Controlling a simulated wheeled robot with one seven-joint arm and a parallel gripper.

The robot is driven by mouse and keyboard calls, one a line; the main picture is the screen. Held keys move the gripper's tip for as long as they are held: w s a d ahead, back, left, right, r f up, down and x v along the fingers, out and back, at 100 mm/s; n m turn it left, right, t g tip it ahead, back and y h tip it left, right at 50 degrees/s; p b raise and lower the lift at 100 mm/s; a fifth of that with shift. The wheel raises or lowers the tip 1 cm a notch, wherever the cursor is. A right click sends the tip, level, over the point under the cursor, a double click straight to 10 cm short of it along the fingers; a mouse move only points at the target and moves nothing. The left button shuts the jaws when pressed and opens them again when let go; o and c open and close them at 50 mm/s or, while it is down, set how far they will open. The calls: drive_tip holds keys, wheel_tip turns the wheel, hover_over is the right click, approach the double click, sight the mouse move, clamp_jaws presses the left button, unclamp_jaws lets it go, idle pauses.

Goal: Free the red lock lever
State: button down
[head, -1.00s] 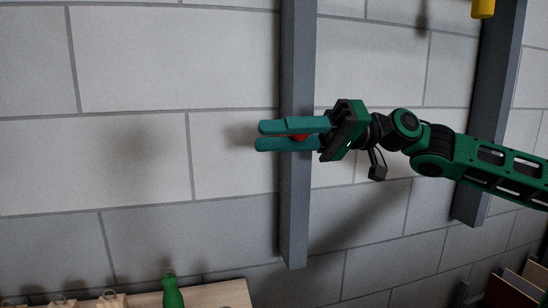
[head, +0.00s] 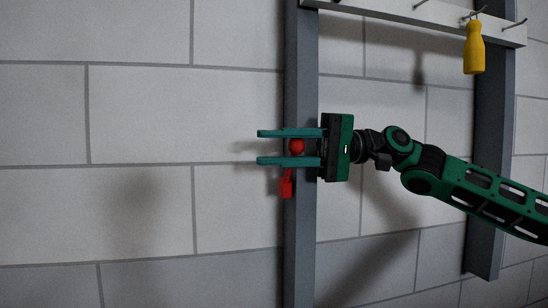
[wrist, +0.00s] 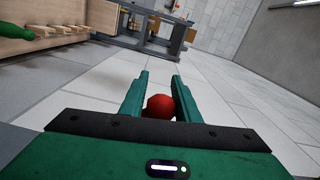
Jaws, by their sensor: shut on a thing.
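The red lock lever (head: 286,184) is on the left grey upright (head: 299,225). Its round red knob (head: 297,146) sits between the two teal fingers of my gripper (head: 290,147), and its lower red part shows below the lower finger. My gripper reaches in from the right, level, and is shut on the lever's knob. In the wrist view the knob (wrist: 160,106) also lies between the fingers, towards their base. The fingers hide part of the lever between knob and lower end.
A pale rail (head: 420,14) with hooks crosses the top between the uprights, and a yellow bottle-shaped thing (head: 474,50) hangs from it. The right grey upright (head: 488,190) stands behind my arm. The wrist view shows a wooden bench (wrist: 40,38) with a green bottle (wrist: 16,32).

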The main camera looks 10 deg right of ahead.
drive_tip(key=shift+w, duration=0.25)
drive_tip(key=c, duration=1.4)
unclamp_jaws()
drive_tip(key=shift+w+f, duration=0.1)
drive_tip(key=shift+o, duration=0.2)
drive_tip(key=d, duration=1.2)
